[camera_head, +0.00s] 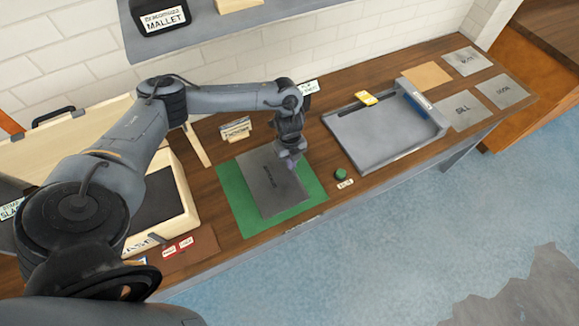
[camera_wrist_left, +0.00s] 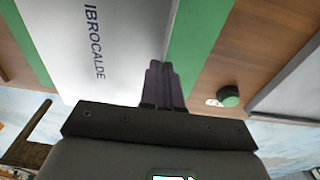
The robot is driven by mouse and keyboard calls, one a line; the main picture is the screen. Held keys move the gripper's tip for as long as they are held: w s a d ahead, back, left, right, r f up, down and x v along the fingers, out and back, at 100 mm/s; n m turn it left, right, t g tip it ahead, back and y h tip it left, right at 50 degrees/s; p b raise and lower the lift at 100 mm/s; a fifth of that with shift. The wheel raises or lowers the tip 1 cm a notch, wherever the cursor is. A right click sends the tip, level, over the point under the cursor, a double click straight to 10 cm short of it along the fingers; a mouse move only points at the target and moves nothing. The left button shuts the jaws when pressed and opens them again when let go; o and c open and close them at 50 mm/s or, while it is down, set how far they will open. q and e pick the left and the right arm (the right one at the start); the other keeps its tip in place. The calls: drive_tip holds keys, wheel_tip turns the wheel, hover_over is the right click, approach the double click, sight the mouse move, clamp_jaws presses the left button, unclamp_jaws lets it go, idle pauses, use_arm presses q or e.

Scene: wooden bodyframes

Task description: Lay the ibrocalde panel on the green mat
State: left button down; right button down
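The ibrocalde panel (camera_head: 268,186) is a flat grey plate over the green mat (camera_head: 236,202), with green showing along its sides. In the left wrist view the panel (camera_wrist_left: 110,30) carries the name IBROCALDE, and green mat (camera_wrist_left: 192,40) shows on both sides of it. My left gripper (camera_head: 291,160) is at the panel's right edge. In the wrist view its purple fingers (camera_wrist_left: 164,82) are close together at that edge and appear shut on it. Whether the panel rests fully on the mat or is slightly raised, I cannot tell. My right gripper is not in view.
A grey tray (camera_head: 355,142) with a yellow item (camera_head: 366,98) stands right of the mat. A small green knob (camera_head: 340,174) lies between them. An open case (camera_head: 172,228) is at the left. Labelled squares (camera_head: 460,110) lie at the far right. A shelf (camera_head: 225,28) hangs above.

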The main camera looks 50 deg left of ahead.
use_arm(q)
drive_tip(key=shift+a+f, duration=0.2)
drive_tip(key=shift+a, duration=0.05)
drive_tip(key=shift+f, duration=1.95)
drive_tip(key=shift+f, duration=0.1)
drive_tip(key=c, duration=1.4)
unclamp_jaws()
drive_tip(key=shift+o, duration=0.2)
